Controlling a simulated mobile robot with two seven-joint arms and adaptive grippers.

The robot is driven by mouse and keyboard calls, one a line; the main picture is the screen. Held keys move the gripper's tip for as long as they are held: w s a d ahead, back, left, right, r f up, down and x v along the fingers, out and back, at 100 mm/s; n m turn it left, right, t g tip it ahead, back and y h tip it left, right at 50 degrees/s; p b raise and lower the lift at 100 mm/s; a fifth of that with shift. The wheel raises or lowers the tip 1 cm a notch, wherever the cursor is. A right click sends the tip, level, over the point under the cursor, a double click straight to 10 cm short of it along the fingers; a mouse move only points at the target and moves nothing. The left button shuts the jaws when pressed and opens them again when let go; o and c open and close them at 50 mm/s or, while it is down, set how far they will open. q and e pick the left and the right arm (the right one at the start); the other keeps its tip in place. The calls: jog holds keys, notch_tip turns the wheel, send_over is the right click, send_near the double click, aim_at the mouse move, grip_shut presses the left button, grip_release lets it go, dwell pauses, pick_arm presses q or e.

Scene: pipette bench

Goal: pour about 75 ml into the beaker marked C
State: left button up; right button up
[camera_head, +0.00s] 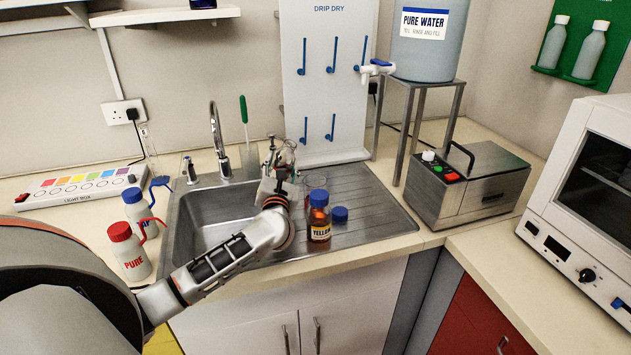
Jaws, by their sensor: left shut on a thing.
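My left gripper (279,168) is over the right side of the sink, near the draining board. It is shut on a small clear glass vessel (289,150); the wrist hides part of it, and I cannot read any mark on it. I cannot make out a letter C on any glass. My right gripper is not in view.
A loose blue cap (340,214) lies right of the bottle. The steel sink (210,232) has a tap (219,140). Wash bottles (130,250) stand at left. A pure water tank (425,45) stands behind, a steel bath (468,185) at right. The draining board's right part (375,205) is clear.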

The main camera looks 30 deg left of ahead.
pick_arm(q)
jog(key=n, duration=0.1)
jog(key=f+n+b, duration=0.1)
jog(key=shift+s+a+f+n+g, duration=0.1)
jog(key=shift+a+n+g, duration=0.15)
jog(key=shift+n+g, duration=0.15)
jog(key=shift+a+f+n+b, duration=0.1)
jog(key=shift+f+n+b, duration=0.55)
jog(key=shift+n, duration=0.25)
jog(key=shift+f, duration=0.2)
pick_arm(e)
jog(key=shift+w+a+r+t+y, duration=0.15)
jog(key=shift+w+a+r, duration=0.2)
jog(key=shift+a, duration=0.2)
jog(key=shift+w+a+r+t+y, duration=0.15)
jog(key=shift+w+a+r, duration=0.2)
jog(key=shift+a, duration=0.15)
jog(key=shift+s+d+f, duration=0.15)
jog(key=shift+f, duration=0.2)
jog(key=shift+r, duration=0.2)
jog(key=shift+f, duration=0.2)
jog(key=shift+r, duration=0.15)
